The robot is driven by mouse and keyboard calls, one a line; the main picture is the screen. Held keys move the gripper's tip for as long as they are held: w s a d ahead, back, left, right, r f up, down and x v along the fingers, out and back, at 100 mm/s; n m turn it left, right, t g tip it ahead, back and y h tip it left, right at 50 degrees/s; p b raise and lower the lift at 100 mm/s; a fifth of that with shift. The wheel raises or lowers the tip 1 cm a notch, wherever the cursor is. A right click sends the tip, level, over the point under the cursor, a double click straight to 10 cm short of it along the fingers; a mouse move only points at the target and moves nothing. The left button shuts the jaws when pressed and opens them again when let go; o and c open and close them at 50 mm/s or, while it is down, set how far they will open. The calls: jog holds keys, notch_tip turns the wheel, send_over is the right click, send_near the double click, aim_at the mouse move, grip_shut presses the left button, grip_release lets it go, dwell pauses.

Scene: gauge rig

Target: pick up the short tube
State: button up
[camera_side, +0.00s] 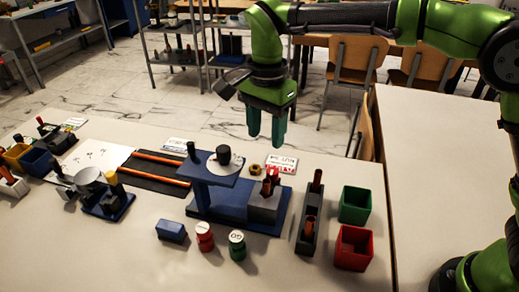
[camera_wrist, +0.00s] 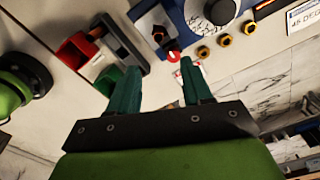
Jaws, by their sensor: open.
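A dark narrow rack (camera_side: 303,243) stands on the table right of the blue gauge rig and holds two upright brown-orange tubes. The rear tube (camera_side: 317,181) stands up higher; the front tube (camera_side: 309,226) looks lower and is probably the short tube. The rack also shows in the wrist view (camera_wrist: 122,38), upper left, with a tube (camera_wrist: 97,32) at one end. My gripper (camera_side: 267,138) is open and empty, high above the table behind the rig, apart from the rack. Its fingers also show in the wrist view (camera_wrist: 160,66).
A green bin (camera_side: 355,205) and a red bin (camera_side: 353,248) stand right of the rack. The blue rig (camera_side: 218,205) with its raised platform stands left of it. Red (camera_side: 205,237) and green (camera_side: 237,245) round gauges and a blue block (camera_side: 172,231) lie in front.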

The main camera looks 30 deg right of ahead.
aim_at(266, 181)
notch_tip(266, 181, down, 15)
jog(key=shift+s+d+r, duration=0.15)
dwell(0.4)
jog(key=shift+c, duration=0.3)
grip_shut()
